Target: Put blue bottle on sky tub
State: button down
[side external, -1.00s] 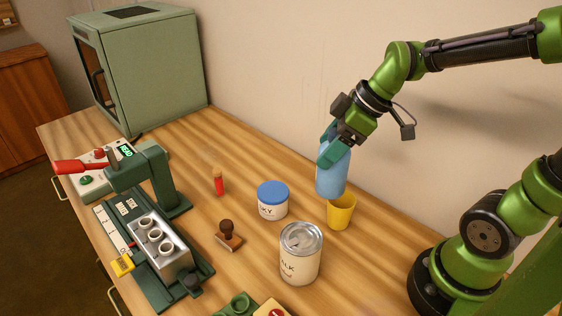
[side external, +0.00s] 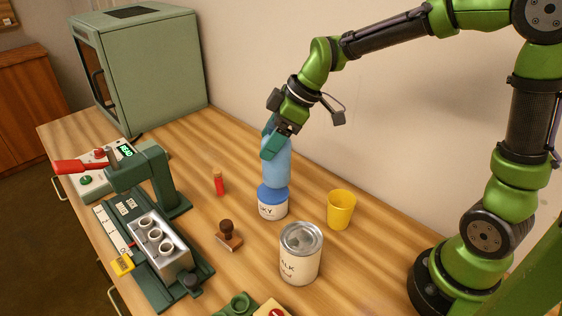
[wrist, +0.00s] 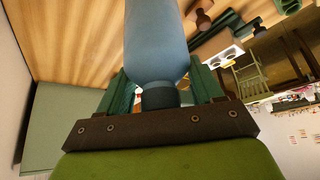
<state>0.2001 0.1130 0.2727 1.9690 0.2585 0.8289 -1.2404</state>
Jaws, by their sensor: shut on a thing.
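The blue bottle (side external: 277,165) is upright in my gripper (side external: 272,142), which is shut on its upper part. In the side view its base is right at the blue lid of the sky tub (side external: 272,209); I cannot tell whether it rests on the lid or is just above it. The tub is a short white container with a dark "KY" on its label. In the wrist view the bottle (wrist: 156,45) fills the middle between the green fingers (wrist: 160,92), and the tub is hidden.
A yellow cup (side external: 341,210) and a chalk can (side external: 301,253) stand to the right of the tub. A stamp (side external: 229,238) and a red bottle with a cork (side external: 219,184) are to its left. A green press (side external: 150,180) and a green cabinet (side external: 145,70) are further left.

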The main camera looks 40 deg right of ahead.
aim_at(276, 173)
jog(key=shift+w+a, duration=0.1)
jog(key=shift+w, duration=0.35)
jog(key=shift+w+f, duration=0.1)
jog(key=shift+f, duration=1.7)
jog(key=shift+f, duration=0.15)
jog(key=shift+c, duration=0.8)
grip_release()
